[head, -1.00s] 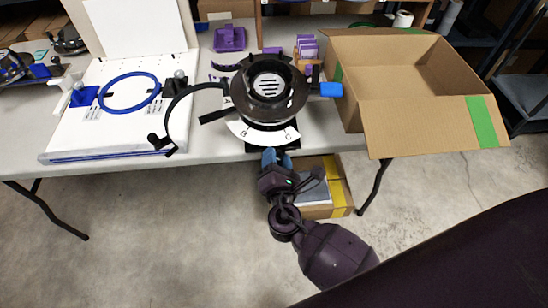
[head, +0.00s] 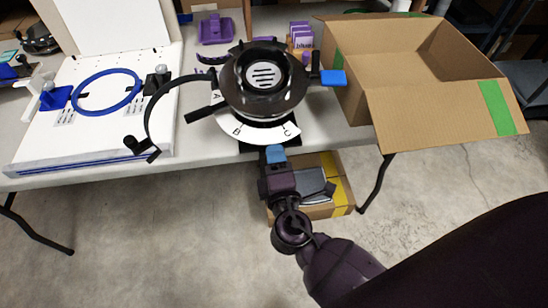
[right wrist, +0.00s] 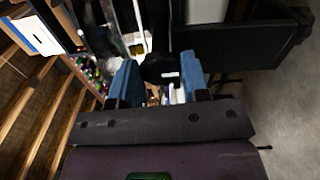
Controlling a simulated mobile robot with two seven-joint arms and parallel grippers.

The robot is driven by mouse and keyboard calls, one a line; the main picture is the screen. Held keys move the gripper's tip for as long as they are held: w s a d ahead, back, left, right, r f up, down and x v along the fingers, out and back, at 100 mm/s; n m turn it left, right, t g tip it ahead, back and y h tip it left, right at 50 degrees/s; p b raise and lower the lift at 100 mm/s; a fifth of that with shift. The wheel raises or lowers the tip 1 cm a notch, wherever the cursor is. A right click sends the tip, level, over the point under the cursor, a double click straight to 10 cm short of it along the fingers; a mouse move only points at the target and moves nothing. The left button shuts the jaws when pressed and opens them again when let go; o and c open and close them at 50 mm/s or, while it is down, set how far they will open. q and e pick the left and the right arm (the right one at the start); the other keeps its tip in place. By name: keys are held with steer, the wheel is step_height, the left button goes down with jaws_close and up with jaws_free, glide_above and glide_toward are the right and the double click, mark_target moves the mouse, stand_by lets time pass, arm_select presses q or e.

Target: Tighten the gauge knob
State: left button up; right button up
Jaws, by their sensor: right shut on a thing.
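The gauge (head: 262,82) is a black round device on the table's front edge, with a white curved dial (head: 256,132) marked A, B and C. My right gripper (head: 275,154) comes up from below at the front of the gauge, just under the dial. In the right wrist view its blue fingers stand on either side of a black rounded knob (right wrist: 160,68), and they are shut on it. In the head view the knob is hidden by the gripper and the gauge. My left gripper is not in view.
A white board with a blue ring (head: 107,92) lies left of the gauge. A black curved arm (head: 150,112) reaches left from the gauge. An open cardboard box (head: 440,110) stands to the right. Another carton (head: 338,180) is on the floor under the table.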

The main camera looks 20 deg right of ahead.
stand_by(0.3)
steer(key=o, duration=0.9)
steer(key=shift+s, duration=0.1)
steer(key=shift+v, duration=5.3)
steer(key=shift+r, duration=0.1)
